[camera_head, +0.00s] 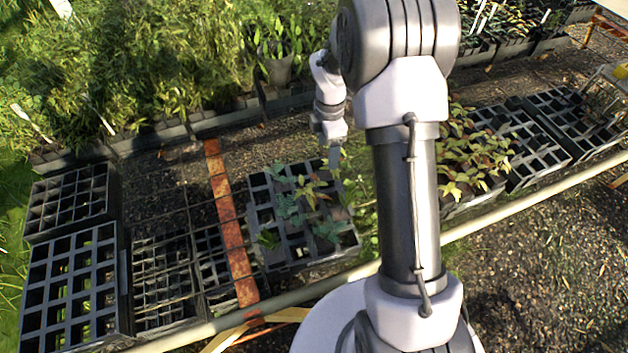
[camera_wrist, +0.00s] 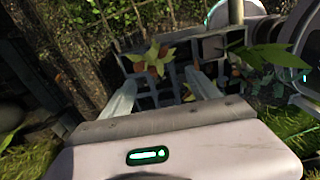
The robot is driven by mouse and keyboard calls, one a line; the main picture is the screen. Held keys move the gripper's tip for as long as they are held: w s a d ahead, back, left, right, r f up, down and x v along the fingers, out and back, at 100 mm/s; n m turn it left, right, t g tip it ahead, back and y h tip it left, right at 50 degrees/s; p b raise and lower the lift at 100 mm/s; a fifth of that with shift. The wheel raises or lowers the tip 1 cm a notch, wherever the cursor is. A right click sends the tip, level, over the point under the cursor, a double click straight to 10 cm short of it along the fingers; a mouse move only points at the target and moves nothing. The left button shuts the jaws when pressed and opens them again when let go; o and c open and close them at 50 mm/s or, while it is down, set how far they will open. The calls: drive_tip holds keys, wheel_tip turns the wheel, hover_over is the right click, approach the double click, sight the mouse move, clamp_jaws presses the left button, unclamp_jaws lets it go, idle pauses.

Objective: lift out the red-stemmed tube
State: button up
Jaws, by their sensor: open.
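A black grid tray (camera_head: 296,246) holds several small plants. One plant with yellow-green leaves and reddish-brown parts (camera_head: 311,190) stands near its middle; I take this as the red-stemmed tube, though its stem is too small to make out. In the wrist view the yellow-green plant (camera_wrist: 155,59) shows just beyond and between the tips of my gripper (camera_wrist: 160,77). The two pale fingers are apart with nothing held. The tube bodies are hidden in the cells.
Darker green plants (camera_head: 287,207) stand in nearby cells. In the wrist view, green leaves (camera_wrist: 262,57) are close on the right. Empty black crates (camera_head: 72,285) lie left, a rusty strip (camera_head: 231,225) runs beside the tray, and a planted tray (camera_head: 470,160) stands right.

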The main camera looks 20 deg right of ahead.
sight(326, 175)
wheel_tip(326, 175, down, 8)
drive_tip(key=shift+b, duration=1.1)
drive_tip(key=f, duration=0.1)
drive_tip(key=f+b, duration=0.1)
drive_tip(key=f, duration=0.1)
drive_tip(key=w+f+b, duration=0.1)
drive_tip(key=f, duration=0.1)
drive_tip(key=shift+f, duration=0.2)
drive_tip(key=shift+s+r, duration=0.15)
drive_tip(key=shift+c, duration=0.9)
clamp_jaws()
